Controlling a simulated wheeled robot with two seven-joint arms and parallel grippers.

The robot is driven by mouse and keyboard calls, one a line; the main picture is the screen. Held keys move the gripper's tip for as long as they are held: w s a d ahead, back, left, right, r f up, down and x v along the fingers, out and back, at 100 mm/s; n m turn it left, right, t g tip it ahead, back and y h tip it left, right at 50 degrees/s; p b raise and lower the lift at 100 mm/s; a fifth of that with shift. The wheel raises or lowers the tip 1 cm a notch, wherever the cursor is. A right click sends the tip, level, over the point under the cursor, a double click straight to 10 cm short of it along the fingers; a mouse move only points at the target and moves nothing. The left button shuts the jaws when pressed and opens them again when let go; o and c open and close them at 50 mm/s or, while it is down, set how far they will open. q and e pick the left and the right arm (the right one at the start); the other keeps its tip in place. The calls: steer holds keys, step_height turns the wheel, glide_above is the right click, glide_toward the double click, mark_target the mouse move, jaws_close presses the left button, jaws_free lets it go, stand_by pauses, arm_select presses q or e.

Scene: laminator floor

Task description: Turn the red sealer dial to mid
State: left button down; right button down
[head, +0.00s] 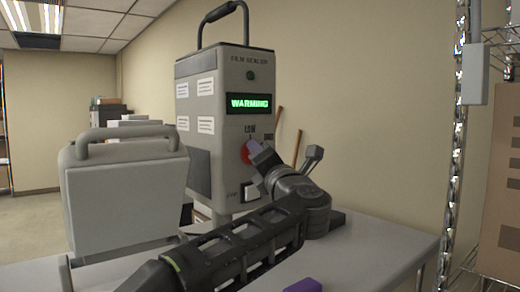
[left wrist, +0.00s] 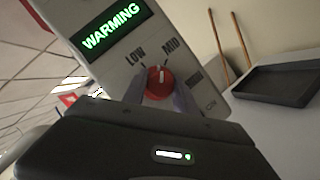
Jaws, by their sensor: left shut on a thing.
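The film sealer (head: 207,110) is a tall grey machine on the table, with a lit green display (head: 249,103) reading WARMING. Its round red dial (head: 246,153) is on the front panel, partly hidden by my gripper in the head view. My left gripper (head: 259,156) is shut on the dial. In the left wrist view, its two purple fingers sit either side of the red dial (left wrist: 158,82). The dial's white pointer points up between the LOW and MID labels, closer to MID.
A pale rocker switch (head: 250,191) sits below the dial. A grey handled case (head: 125,185) stands left of the sealer. A dark tray (left wrist: 280,82) lies to the right. A purple piece (head: 303,286) shows at the bottom edge. A wire rack (head: 455,130) stands right.

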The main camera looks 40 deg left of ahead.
arm_select(q)
steer(key=m+p, duration=0.1)
steer(key=m+h+p, duration=0.1)
steer(key=shift+r+m, duration=0.2)
steer(key=shift+m, duration=0.1)
steer(key=shift+f+m+h+p, duration=0.25)
steer(key=shift+m+h+p, duration=0.05)
steer(key=shift+m+p, duration=0.45)
steer(key=c, duration=1)
jaws_free()
steer(key=shift+s+d, duration=0.1)
steer(key=shift+d, duration=0.05)
steer(key=r+b+v, duration=0.1)
steer(key=b+v, duration=0.1)
steer(key=v, duration=0.5)
steer(key=shift+s+d+f, duration=0.15)
steer(key=shift+d+f, duration=0.05)
steer(key=shift+f, duration=0.3)
